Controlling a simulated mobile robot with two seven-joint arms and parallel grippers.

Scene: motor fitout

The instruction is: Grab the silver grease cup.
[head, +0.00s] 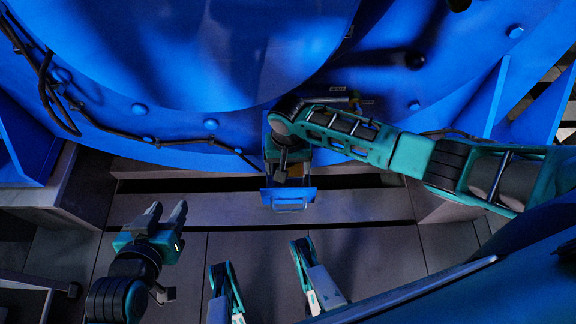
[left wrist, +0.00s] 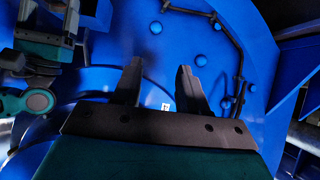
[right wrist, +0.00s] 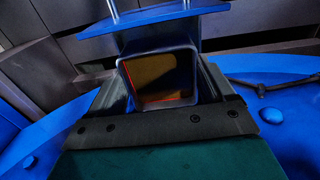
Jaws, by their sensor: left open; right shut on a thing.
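I cannot make out a clearly silver grease cup in any view. My right gripper (head: 286,170) points down at the foot of the blue motor housing. In the right wrist view its fingers (right wrist: 163,88) are shut on a square, grey-rimmed open box (right wrist: 165,76) with a brown inside and reddish edges. I cannot tell whether this is the cup. A blue plate (right wrist: 150,23) with thin metal rods lies just beyond it; in the head view the blue piece (head: 289,198) shows below the gripper. My left gripper (head: 167,212) is open and empty, well to the left; its fingers (left wrist: 160,82) also show in the left wrist view.
The large blue motor housing (head: 180,50) with bolts fills the back. A dark cable (head: 180,142) runs along it on the left. Blue ribs (head: 487,100) stand at the right. The grey panelled floor (head: 365,255) in front is mostly clear.

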